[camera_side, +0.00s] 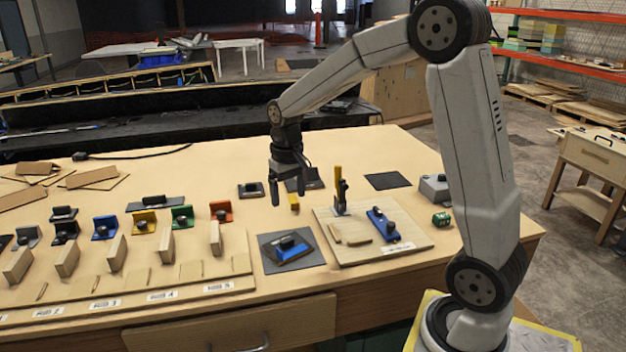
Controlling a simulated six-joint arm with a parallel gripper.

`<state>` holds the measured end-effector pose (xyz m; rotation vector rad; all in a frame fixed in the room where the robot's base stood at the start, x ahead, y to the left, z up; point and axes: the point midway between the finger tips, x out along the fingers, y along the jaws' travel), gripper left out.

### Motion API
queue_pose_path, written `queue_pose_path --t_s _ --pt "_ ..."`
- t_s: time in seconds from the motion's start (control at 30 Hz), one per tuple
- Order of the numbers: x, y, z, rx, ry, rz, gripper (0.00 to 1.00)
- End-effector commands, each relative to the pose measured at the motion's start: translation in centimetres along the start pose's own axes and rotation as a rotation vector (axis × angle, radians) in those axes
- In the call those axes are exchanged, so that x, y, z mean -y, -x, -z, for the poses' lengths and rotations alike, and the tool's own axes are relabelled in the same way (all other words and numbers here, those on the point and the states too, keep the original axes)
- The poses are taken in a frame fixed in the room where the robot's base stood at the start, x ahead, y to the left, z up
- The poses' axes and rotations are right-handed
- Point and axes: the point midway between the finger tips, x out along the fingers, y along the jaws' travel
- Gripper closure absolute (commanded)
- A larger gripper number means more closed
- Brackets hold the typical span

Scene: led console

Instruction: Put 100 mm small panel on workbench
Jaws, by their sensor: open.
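Several small upright wooden panels stand in a row on a long labelled wooden rack (130,293) at the front left of the workbench (340,145). One is the rightmost panel (215,238), near label 5; another panel (167,246) stands left of it. I cannot tell which is the 100 mm one. My gripper (288,197) points down above the middle of the bench, behind and to the right of the rack. Its two fingers are apart with no panel between them.
Coloured brackets, including a red one (221,211), line up behind the panels. A blue tool (288,248) lies on a dark mat. A wooden board (405,240) holds a clamp and a blue tool (383,225). Loose wood pieces (92,178) lie at the left. The bench's back middle is clear.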

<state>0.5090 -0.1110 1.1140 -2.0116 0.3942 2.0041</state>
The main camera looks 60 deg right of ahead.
Motion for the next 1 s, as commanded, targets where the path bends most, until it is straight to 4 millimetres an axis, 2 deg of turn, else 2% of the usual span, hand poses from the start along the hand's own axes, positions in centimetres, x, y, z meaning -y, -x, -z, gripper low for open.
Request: queue_pose_path --t_s 0.27,0.53,0.7,0.8,1.0 --pt "1.8 -1.7 -2.6 -0.04 0.075 0.005 0.16" --pt "4.6 -5.0 -8.4 -0.128 0.231 0.021 0.16" --pt "5.5 -6.8 -12.2 -0.182 0.321 0.033 0.16" --pt "5.7 -7.5 -13.7 -0.204 0.356 0.039 0.16" --pt "5.8 -8.0 -15.1 -0.225 0.388 0.044 0.16"
